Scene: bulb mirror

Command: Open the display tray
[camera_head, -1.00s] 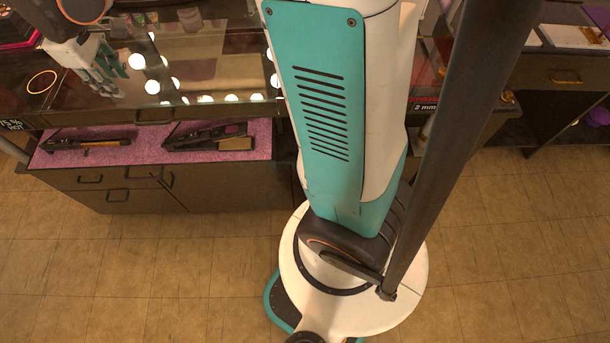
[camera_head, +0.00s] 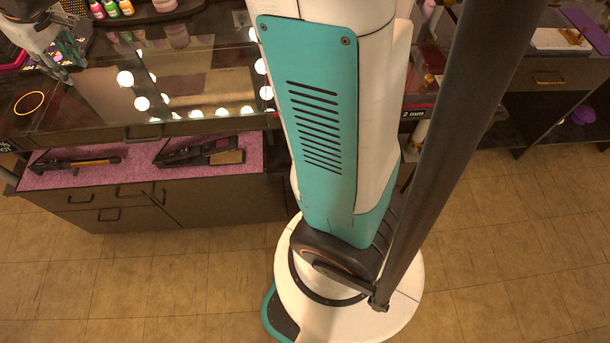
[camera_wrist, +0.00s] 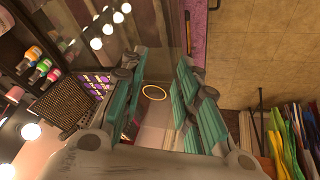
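The glass-topped counter (camera_head: 205,118) at the left has a dark front edge with a handle on it. Below it, a pink-lined surface (camera_head: 135,172) holds two dark hair irons (camera_head: 200,152). I cannot tell for certain which part is the display tray. My gripper (camera_head: 62,62) is at the upper left, above the glass top and apart from the handle. In the wrist view, its teal fingers (camera_wrist: 160,75) are spread with nothing between them. A yellow ring (camera_wrist: 154,92) shows beyond them, on or under the glass.
Drawers with dark handles (camera_head: 108,214) are below the pink surface. Colourful bottles (camera_head: 112,8) stand at the back of the counter. Lit bulbs (camera_head: 142,103) show in the glass. Another cabinet (camera_head: 545,80) stands at the right. The tiled floor (camera_head: 130,270) in front is clear.

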